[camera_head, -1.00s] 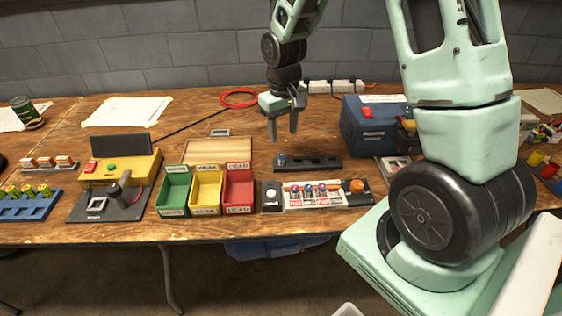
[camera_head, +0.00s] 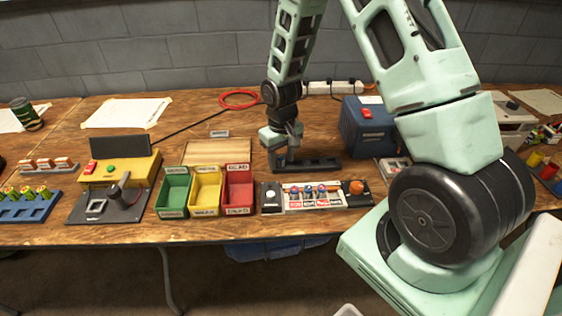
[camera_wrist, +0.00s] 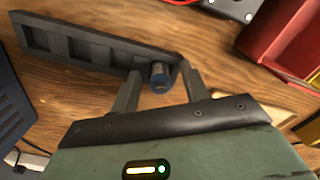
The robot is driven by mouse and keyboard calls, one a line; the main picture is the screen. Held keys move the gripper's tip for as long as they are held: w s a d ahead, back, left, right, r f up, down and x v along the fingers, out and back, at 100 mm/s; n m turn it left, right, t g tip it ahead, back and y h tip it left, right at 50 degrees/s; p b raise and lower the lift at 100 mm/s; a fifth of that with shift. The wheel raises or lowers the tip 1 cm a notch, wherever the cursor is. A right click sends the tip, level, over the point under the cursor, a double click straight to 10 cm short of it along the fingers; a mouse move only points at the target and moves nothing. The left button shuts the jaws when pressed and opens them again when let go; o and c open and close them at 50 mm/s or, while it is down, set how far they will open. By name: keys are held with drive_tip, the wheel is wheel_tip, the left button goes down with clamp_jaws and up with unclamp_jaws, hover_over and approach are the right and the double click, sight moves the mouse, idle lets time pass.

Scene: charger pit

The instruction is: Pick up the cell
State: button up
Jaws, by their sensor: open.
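The cell (camera_wrist: 158,72) is a small cylinder with a blue end, seen in the wrist view. It stands in the end slot of a long dark rack (camera_wrist: 85,48), whose other slots in view look empty. My gripper (camera_wrist: 160,80) is open, with one finger on each side of the cell. I cannot tell whether either finger touches it. In the head view my gripper (camera_head: 285,163) is low over the left end of the rack (camera_head: 318,164) and hides the cell there.
In front of the rack is a charger (camera_head: 268,197) holding several cells. Green (camera_head: 172,212), yellow (camera_head: 205,210) and red (camera_head: 239,210) bins stand left of it. A blue box (camera_head: 362,130) stands right of the rack. Bare wood lies behind the rack.

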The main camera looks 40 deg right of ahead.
clamp_jaws()
